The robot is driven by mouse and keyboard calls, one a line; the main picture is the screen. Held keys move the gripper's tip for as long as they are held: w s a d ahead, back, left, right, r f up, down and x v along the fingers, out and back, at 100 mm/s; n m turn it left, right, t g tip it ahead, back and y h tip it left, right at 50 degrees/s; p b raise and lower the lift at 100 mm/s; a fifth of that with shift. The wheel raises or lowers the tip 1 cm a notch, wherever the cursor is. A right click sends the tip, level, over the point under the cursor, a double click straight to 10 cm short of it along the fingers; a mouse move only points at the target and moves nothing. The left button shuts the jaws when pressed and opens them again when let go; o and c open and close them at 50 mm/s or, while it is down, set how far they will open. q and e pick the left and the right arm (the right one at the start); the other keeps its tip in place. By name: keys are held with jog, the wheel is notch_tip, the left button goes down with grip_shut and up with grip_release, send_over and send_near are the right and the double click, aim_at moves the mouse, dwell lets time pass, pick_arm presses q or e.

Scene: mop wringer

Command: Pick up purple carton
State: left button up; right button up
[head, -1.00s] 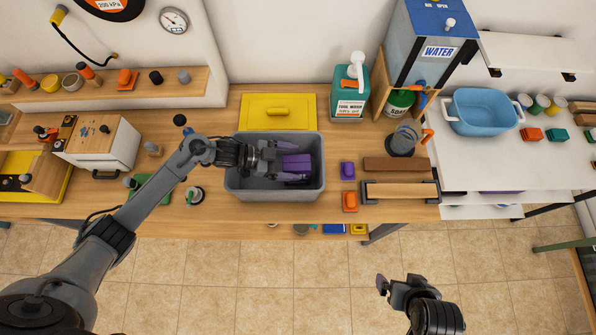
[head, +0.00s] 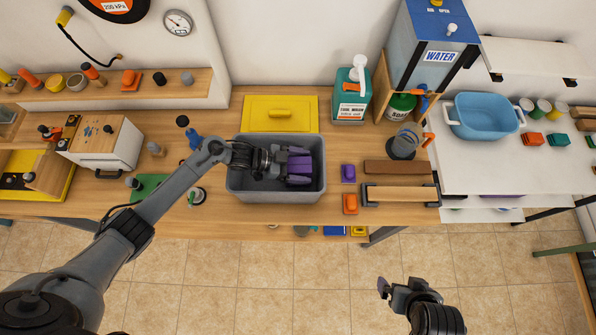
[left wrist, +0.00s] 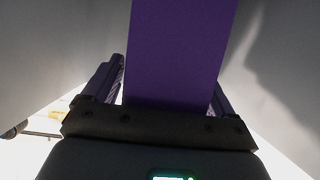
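The purple carton (head: 300,168) is inside the grey bin (head: 237,188) on the wooden bench. My left gripper (head: 299,166) reaches into the bin from the left, its two fingers on either side of the carton. In the left wrist view the carton (left wrist: 180,50) fills the space between the fingers of my left gripper (left wrist: 166,92). A thin gap shows beside the left-hand finger, so the fingers look open around it. My right gripper (head: 384,288) is low at the front, over the floor and away from the bench; its opening is not clear.
The bin walls stand close around my left gripper. A yellow lid (head: 258,117) lies behind the bin. A small purple block (head: 348,173) and an orange block (head: 350,204) are right of it, near a roller (head: 400,193). A green bottle (head: 350,95) stands behind.

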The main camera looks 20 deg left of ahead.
pick_arm(q)
jog(key=c, duration=1.4)
jog(key=shift+o, duration=0.2)
